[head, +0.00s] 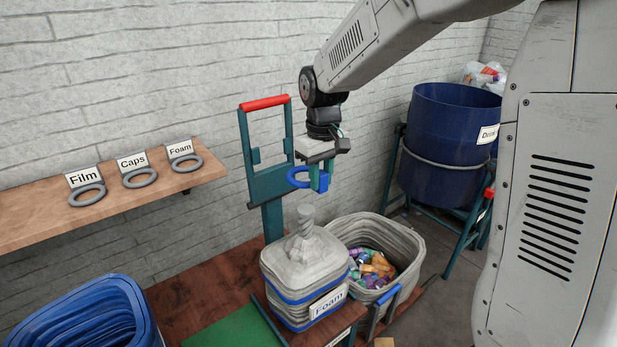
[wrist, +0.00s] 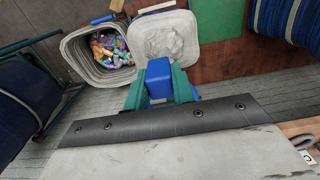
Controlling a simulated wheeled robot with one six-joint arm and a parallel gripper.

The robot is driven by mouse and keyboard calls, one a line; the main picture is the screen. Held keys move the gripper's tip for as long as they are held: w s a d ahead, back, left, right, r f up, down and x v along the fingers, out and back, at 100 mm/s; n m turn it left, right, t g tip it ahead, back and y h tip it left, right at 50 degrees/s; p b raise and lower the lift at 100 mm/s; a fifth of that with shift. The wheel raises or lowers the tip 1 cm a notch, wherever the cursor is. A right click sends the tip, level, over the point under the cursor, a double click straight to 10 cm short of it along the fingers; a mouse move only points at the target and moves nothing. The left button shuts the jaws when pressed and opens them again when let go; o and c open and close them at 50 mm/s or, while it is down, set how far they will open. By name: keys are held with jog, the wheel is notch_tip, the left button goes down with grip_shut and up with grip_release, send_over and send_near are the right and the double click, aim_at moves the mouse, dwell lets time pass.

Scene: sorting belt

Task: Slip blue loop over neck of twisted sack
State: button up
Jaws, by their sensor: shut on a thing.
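The twisted sack (head: 302,262) is pale grey, labelled Foam, and stands upright with its twisted neck (head: 306,218) pointing up. It also shows from above in the wrist view (wrist: 150,47). My gripper (head: 321,180) is shut on the tab of the blue loop (head: 290,179). The loop is held roughly level in the air, above the neck in the head view and apart from it.
An open sack of colourful scraps (head: 405,241) stands right of the twisted sack. A teal frame with a red handle (head: 265,103) rises behind. Grey rings lie on the wooden shelf (head: 40,215) at left.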

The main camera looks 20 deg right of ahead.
jog(key=shift+f, duration=8.75)
jog(key=o, duration=1)
jog(key=shift+o, duration=0.2)
notch_tip(320, 180, up, 8)
jog(key=shift+f, duration=0.15)
